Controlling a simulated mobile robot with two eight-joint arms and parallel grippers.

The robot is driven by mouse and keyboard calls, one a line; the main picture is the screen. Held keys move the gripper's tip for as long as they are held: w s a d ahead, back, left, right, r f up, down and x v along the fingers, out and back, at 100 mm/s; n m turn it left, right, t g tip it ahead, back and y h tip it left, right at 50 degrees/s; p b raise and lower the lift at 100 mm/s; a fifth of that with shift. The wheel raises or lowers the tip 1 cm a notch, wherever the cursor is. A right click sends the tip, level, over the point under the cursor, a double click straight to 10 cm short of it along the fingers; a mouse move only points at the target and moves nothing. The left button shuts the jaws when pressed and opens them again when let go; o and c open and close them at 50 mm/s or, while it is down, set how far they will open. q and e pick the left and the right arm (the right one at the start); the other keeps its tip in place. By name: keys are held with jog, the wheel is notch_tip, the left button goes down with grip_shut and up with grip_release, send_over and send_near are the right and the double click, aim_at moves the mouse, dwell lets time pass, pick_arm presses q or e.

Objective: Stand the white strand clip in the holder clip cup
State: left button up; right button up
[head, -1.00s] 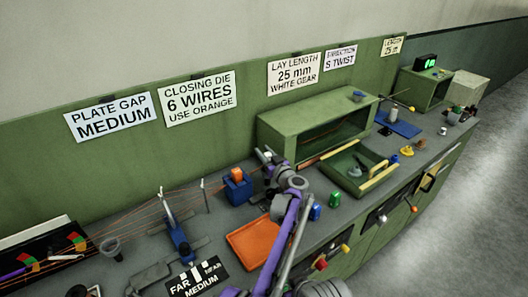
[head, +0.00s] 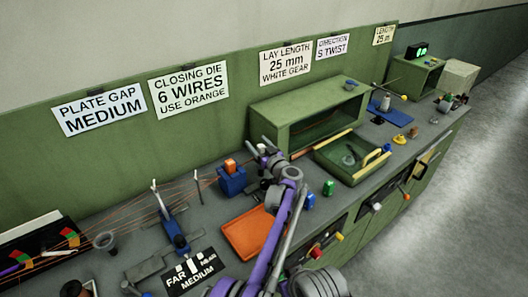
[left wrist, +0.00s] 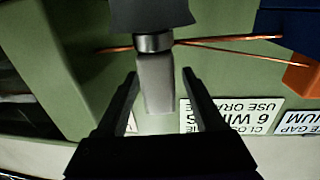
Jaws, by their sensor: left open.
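A pale grey-white block (left wrist: 155,85), which looks like the white strand clip, stands between the fingers of my left gripper (left wrist: 159,76) in the left wrist view. The fingers are open, with a gap on each side of the block. In the head view my left gripper (head: 263,150) is by the near left end of the green open-fronted box, where the clip is too small to tell. I cannot tell which cup is the clip cup; a grey cup (head: 105,241) stands at the left. My right gripper is not seen.
A blue block with an orange top (head: 231,181) stands left of the gripper. An orange tray (head: 248,233) lies in front. The green box (head: 300,105) and a green tray (head: 330,162) are to the right. A blue and a green piece (head: 328,188) stand near my arm.

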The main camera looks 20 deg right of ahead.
aim_at(263, 150)
pick_arm(q)
jog(key=s, duration=0.1)
jog(key=s+b, duration=0.2)
jog(key=shift+s+d+f, duration=0.2)
jog(key=shift+d+f, duration=0.1)
jog(key=s, duration=0.2)
jog(key=s+b, duration=0.1)
jog(key=s, duration=0.3)
jog(key=shift+s+d+r+b, duration=0.1)
jog(key=shift+d+r+b, duration=0.1)
jog(key=shift+d+b, duration=0.15)
jog(key=shift+s, duration=0.4)
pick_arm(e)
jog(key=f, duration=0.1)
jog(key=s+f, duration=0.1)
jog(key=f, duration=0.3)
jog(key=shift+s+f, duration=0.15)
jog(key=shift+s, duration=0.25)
